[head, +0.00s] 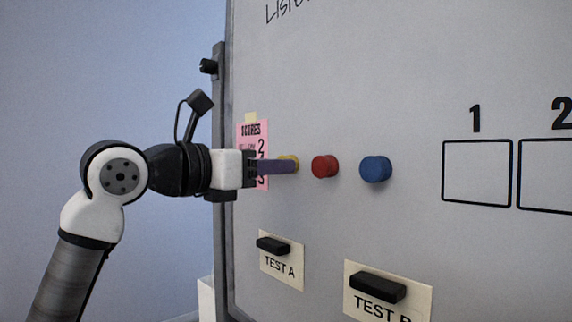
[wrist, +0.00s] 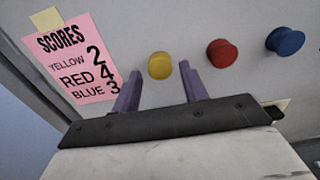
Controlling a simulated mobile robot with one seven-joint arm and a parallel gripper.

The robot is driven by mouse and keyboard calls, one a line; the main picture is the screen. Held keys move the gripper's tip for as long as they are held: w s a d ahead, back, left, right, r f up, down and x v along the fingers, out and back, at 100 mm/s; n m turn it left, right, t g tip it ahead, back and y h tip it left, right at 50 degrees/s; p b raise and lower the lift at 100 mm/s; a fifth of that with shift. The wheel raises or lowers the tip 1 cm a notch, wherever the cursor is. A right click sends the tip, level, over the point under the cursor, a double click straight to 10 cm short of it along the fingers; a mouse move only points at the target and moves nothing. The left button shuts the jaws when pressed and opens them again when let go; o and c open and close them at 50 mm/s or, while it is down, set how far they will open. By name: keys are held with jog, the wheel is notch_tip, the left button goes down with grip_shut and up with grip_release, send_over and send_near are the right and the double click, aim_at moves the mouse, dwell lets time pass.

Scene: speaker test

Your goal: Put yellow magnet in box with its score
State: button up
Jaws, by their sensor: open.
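The yellow magnet (wrist: 160,65) sits on the whiteboard, left of the other magnets. In the head view the yellow magnet (head: 290,159) is partly hidden by my gripper's finger. My gripper (wrist: 158,80) is open, with its purple fingertips just short of the magnet and one to each side of it in the wrist view. In the head view my gripper (head: 292,166) reaches in from the left. The pink scores note (wrist: 78,58) reads yellow 2, red 4, blue 3. Box 1 (head: 444,172) and box 2 (head: 519,175) are empty outlines; box 2 is cut off by the right edge.
A red magnet (head: 325,166) and a blue magnet (head: 376,169) are right of the yellow one. Below, black bars hold the TEST A card (head: 279,267) and a second TEST card (head: 356,305). The board surface between the blue magnet and box 1 is clear.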

jog(key=shift+x, duration=0.8)
jog(key=shift+c, duration=0.4)
jog(key=c, duration=0.6)
jog(key=shift+c, duration=0.2)
